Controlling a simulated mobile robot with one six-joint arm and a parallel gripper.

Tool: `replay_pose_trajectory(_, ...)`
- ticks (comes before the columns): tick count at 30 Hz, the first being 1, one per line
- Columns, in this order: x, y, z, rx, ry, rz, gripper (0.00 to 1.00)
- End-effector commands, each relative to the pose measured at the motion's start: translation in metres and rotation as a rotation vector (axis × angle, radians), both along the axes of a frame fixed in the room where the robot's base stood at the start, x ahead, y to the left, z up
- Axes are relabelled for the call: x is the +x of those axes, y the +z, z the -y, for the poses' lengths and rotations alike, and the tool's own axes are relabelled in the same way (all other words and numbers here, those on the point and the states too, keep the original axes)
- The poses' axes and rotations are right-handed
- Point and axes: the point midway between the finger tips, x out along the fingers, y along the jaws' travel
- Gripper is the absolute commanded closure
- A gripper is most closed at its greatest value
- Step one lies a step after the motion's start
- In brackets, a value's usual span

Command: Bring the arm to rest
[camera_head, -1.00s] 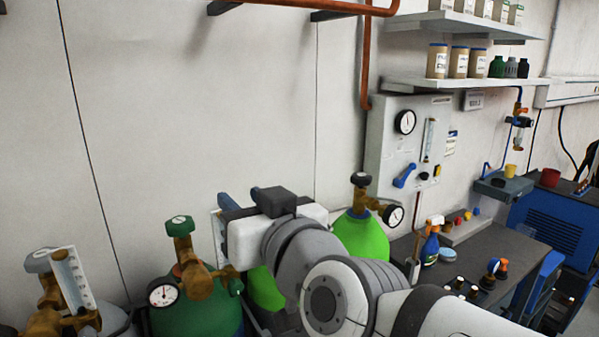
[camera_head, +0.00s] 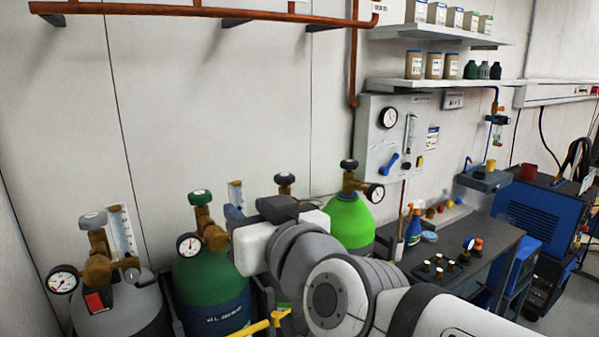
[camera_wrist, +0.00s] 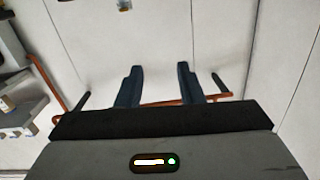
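My arm (camera_head: 335,290) reaches in from the lower right of the head view, bent, with its white and grey wrist (camera_head: 262,240) in front of the gas cylinders. The wrist hides most of my gripper there.
A grey cylinder (camera_head: 130,305), a dark green cylinder (camera_head: 205,285) and a bright green cylinder (camera_head: 350,222) stand around the wrist. A yellow handle (camera_head: 262,324) is below it. A workbench (camera_head: 490,245) with bottles is at right. Shelves (camera_head: 450,84) and a copper pipe (camera_head: 190,11) are on the wall.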

Motion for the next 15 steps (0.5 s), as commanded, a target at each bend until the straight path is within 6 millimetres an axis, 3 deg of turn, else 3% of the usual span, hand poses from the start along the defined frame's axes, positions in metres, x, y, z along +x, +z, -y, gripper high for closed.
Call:
replay_pose_trajectory(8,0.018,-0.068,0.026,-0.134,-0.048,-0.214,0.66)
replay_pose_trajectory(15,0.021,-0.148,0.077,-0.266,-0.137,-0.515,0.66)
